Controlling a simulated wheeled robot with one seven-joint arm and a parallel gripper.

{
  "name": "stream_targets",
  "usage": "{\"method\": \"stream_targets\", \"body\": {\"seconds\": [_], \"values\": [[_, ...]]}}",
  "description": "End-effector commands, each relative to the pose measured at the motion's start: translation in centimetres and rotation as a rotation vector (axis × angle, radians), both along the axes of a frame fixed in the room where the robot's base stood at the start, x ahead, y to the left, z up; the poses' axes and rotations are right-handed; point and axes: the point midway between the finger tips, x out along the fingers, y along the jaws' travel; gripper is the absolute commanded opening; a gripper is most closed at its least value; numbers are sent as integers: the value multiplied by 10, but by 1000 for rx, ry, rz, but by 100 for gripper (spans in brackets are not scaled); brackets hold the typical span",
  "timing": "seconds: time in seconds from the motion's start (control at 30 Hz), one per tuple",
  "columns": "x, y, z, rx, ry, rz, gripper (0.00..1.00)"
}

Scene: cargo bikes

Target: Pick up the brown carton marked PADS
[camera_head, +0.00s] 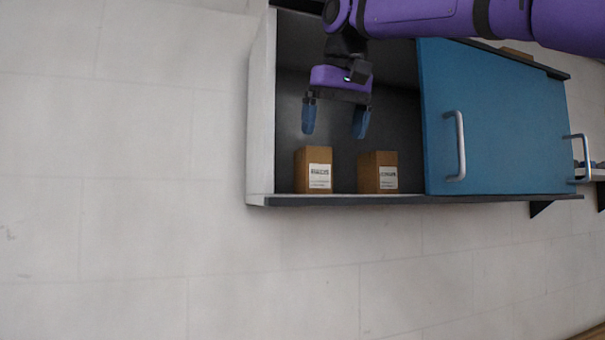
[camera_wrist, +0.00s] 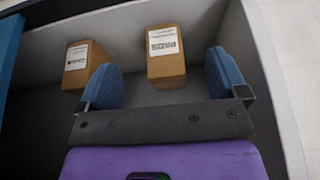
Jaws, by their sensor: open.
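The brown carton marked PADS (camera_head: 314,170) stands upright at the left of the cabinet opening, with its white label facing out. In the wrist view this carton (camera_wrist: 167,70) lies ahead of the fingers, its label upside down. My gripper (camera_head: 334,122) is open and empty, with its blue fingers above and behind the cartons in the head view. In the wrist view the fingers (camera_wrist: 160,80) spread to either side of the PADS carton's near end. I cannot tell the depth gap. No contact shows.
A second brown carton (camera_head: 377,172) with a blurred label stands just right of the PADS carton, a narrow gap between. The grey wall cabinet (camera_head: 262,120) has a left side wall and front lip. A blue sliding door (camera_head: 500,125) with handles covers its right part.

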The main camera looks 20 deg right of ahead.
Motion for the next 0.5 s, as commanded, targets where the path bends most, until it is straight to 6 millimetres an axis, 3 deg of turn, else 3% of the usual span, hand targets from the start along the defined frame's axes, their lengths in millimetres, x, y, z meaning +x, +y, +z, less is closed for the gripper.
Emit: {"method": "stream_targets", "body": {"seconds": [0.3,0.5], "values": [[59,1,-1,-1,2,1,92],[84,0,-1,-1,1,0,92]]}}
